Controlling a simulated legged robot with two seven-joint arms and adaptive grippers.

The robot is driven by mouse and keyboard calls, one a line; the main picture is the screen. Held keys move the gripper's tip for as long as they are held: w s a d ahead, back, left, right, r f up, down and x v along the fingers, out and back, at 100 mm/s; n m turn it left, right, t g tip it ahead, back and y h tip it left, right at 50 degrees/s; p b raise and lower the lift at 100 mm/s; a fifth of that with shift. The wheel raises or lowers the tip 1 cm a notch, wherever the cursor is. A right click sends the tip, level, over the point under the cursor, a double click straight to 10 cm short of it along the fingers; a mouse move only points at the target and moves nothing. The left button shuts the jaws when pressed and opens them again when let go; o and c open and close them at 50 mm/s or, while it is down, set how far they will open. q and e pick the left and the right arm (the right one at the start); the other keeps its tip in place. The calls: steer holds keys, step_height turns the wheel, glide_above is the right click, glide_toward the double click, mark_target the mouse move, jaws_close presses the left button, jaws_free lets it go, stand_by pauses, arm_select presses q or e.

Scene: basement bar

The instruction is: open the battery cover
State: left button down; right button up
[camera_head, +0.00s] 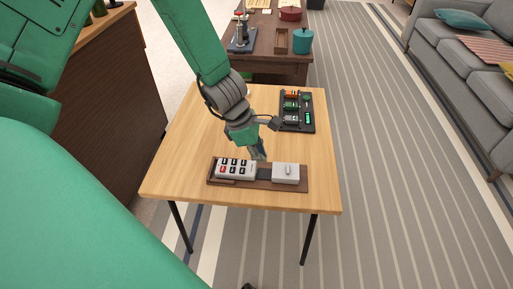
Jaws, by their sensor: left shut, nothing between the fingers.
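A brown wooden holder (263,184) lies near the front edge of the light wooden table (180,150). On its left is a white block with several dark buttons and a red one (234,169). On its right is a white cover (286,174) with a small raised grip; it looks closed. A dark part sits between the two. My left gripper (259,154) points down just behind this dark gap, left of the cover. It is shut and empty; I cannot tell whether it touches anything. My right gripper is not in view.
A black tray (311,121) with green and orange items stands at the table's back right, close to my left wrist. The table's left side and front right corner are clear. A darker table (267,57) and a grey sofa (455,60) stand beyond.

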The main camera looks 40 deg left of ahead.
mark_target(287, 167)
arm_select(q)
steer(key=b+x, duration=0.1)
steer(key=x, duration=0.3)
steer(key=shift+a+f+b, duration=0.1)
steer(key=shift+f+b, duration=0.15)
steer(key=shift+b, duration=0.15)
steer(key=shift+w+d+r, duration=0.3)
steer(key=shift+w+d, duration=0.45)
steer(key=shift+d, duration=0.15)
steer(key=shift+w+d+r, duration=0.1)
steer(key=shift+w+d, duration=0.05)
steer(key=shift+d, duration=0.25)
steer(key=shift+w+d+r, duration=0.1)
steer(key=shift+w+d, duration=0.05)
steer(key=shift+d, duration=0.25)
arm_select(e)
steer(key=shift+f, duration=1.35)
arm_select(q)
steer(key=shift+w, duration=0.1)
steer(key=shift+w+d+p, duration=0.15)
steer(key=shift+d+p, duration=0.15)
steer(key=shift+p, duration=0.3)
steer(key=shift+w+d+p, duration=0.15)
steer(key=shift+d+p, duration=0.1)
steer(key=shift+p, duration=0.05)
steer(key=shift+d+f, duration=0.1)
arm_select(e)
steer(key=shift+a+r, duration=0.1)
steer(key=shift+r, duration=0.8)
